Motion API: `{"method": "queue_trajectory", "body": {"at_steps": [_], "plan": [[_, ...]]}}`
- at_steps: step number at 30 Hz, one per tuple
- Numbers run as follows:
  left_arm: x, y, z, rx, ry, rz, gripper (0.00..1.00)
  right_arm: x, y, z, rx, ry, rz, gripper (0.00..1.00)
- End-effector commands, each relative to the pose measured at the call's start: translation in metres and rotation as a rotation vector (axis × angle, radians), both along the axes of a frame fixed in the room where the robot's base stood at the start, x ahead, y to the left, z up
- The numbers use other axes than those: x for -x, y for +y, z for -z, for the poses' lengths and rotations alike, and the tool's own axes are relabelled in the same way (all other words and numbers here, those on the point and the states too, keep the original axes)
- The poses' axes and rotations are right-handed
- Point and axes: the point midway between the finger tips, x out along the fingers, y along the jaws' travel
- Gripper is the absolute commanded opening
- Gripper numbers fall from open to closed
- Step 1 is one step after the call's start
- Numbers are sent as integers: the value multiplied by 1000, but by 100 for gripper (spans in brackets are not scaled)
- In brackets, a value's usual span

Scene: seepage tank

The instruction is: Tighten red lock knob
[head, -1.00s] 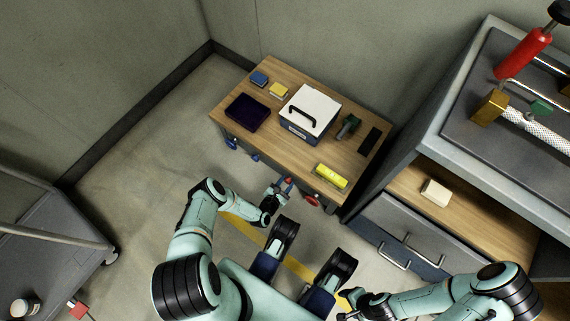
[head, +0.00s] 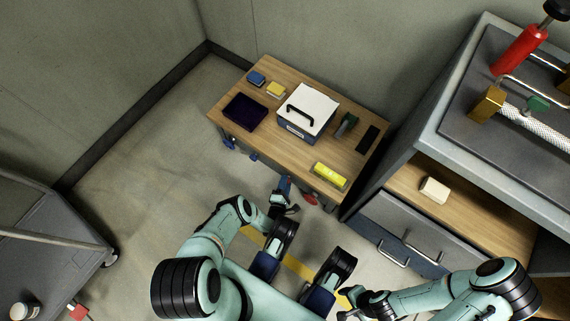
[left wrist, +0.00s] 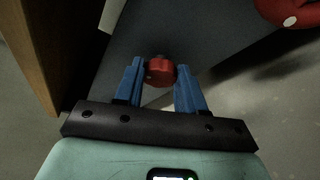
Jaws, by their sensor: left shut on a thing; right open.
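The red lock knob (left wrist: 161,72) is a small round red piece on the grey front below the workbench. In the left wrist view it sits between the tips of my left gripper's blue fingers (left wrist: 160,85). My left gripper (head: 283,187) is shut on it at the bench's front edge in the head view; the fingers and hand largely hide the knob there. My right gripper (head: 350,303) is open and empty, low in the head view, away from the bench.
A larger red wheel (head: 310,198) is just right of the knob, also in the left wrist view (left wrist: 282,10). The wooden bench (head: 290,160) carries a white-lidded box (head: 308,108) and a yellow object (head: 330,176).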

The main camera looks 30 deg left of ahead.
Motion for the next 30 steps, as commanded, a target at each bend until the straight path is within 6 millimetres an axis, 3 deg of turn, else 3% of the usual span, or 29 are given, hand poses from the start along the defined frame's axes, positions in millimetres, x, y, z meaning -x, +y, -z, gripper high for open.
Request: {"method": "queue_trajectory", "body": {"at_steps": [9, 27, 28, 30], "plan": [[-2, -2, 0, -144, -14, 4, 8, 0, 0, 0, 0, 0, 0, 65], [-2, 1, 0, -180, -18, -1, 9, 0, 0, 0, 0, 0, 0, 65], [-2, 1, 0, -180, -18, -1, 49, 0, 0, 0, 0, 0, 0, 65], [-1, 1, 0, -179, -18, -1, 65, 0, 0, 0, 0, 0, 0, 65]]}}
